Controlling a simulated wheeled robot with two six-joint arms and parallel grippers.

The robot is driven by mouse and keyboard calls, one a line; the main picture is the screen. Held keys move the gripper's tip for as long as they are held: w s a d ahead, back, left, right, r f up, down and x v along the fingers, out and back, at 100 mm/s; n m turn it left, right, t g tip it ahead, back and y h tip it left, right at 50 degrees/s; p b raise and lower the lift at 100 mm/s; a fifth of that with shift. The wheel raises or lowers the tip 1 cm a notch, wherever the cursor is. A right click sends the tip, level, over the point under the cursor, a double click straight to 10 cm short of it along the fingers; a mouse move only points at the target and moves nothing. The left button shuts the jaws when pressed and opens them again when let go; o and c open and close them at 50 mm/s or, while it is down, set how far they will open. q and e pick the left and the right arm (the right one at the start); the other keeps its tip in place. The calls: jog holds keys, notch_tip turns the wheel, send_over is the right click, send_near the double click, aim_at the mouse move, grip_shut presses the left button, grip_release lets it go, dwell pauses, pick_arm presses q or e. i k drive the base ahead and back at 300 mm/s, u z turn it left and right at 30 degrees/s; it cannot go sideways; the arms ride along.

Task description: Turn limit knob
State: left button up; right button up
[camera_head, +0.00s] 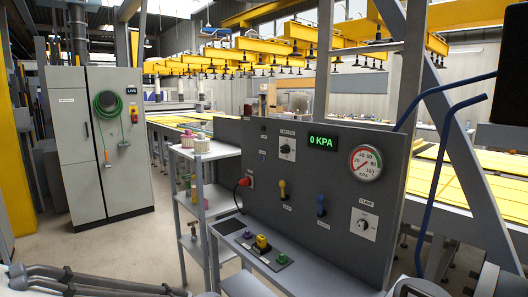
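A dark upright control panel (325,185) stands in front of me. It carries two round knobs on white plates: an upper-left knob (286,148) and a lower-right knob (364,224). Their labels are too small to read surely, so I cannot tell which is the limit knob. A green display (323,142) reads 0 KPA, and a round KPA gauge (365,163) sits right of it. Parts of my arms show at the bottom left and bottom right edges, well below the knobs. I make out no gripper fingertips, and nothing touches either knob.
A ledge below holds a yellow control (262,243). A grey shelf rack (205,205) stands left, and a blue bent rail (436,185) rises right.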

aim_at(285, 148)
jog(key=z, duration=0.1)
jog(key=k, duration=0.4)
jog(key=u, duration=0.8)
jog(key=i, duration=1.45)
jog(key=z, duration=0.45)
